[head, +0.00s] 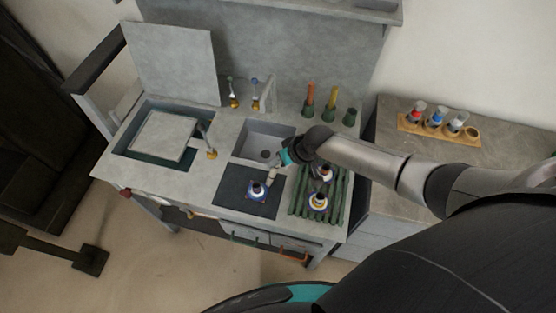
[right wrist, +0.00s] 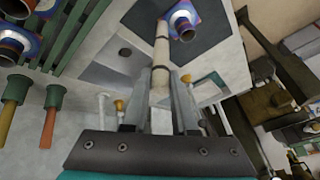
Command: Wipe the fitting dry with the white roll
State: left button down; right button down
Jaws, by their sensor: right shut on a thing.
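The fitting (head: 256,190), a blue-and-white flange with a copper-coloured pipe, stands on the dark mat (head: 232,196) at the bench front. In the right wrist view the fitting (right wrist: 183,24) is at the top. My right gripper (head: 284,160) is shut on the white roll (head: 271,176), a thin cream-white stick with dark bands. In the right wrist view the roll (right wrist: 161,50) points away from the fingers (right wrist: 158,88), its far end close beside the fitting's flange. I cannot tell if they touch. My left gripper is not in view.
A green slatted rack (head: 334,205) with two similar fittings stands right of the mat. The sink basin (head: 262,142) lies behind the mat. Brushes in green holders (head: 331,111) stand at the back. A wooden tray (head: 408,123) with capped bottles sits on the side counter.

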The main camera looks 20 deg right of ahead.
jog(key=shift+r+p, duration=0.4)
jog(key=shift+r, duration=2.4)
